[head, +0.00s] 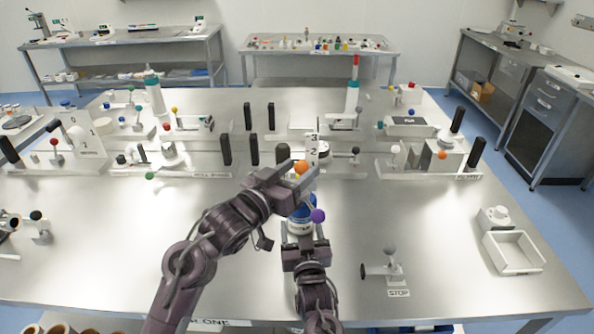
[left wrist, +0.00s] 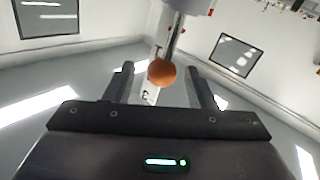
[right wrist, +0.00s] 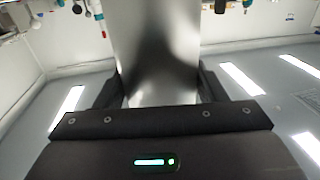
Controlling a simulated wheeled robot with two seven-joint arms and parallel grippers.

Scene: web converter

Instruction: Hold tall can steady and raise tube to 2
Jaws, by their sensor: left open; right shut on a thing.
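The tall can stands near the middle of the table; its blue and white lower part (head: 300,226) shows between my two arms in the head view. My right gripper (head: 304,240) is shut on it, and its metal wall (right wrist: 156,60) fills the space between the fingers in the right wrist view. A number plate with 2 and 3 (head: 312,148) stands behind. My left gripper (head: 305,178) is open at the can's upper part, with an orange ball knob (left wrist: 162,72) between its fingers, apparently untouched. The orange knob also shows in the head view (head: 301,167). The tube is largely hidden by my left gripper.
A purple ball knob (head: 317,215) sticks out right of my left gripper. Black upright posts (head: 254,150) stand behind to the left. A STOP fixture (head: 388,264) and a white tray (head: 513,252) stand at right.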

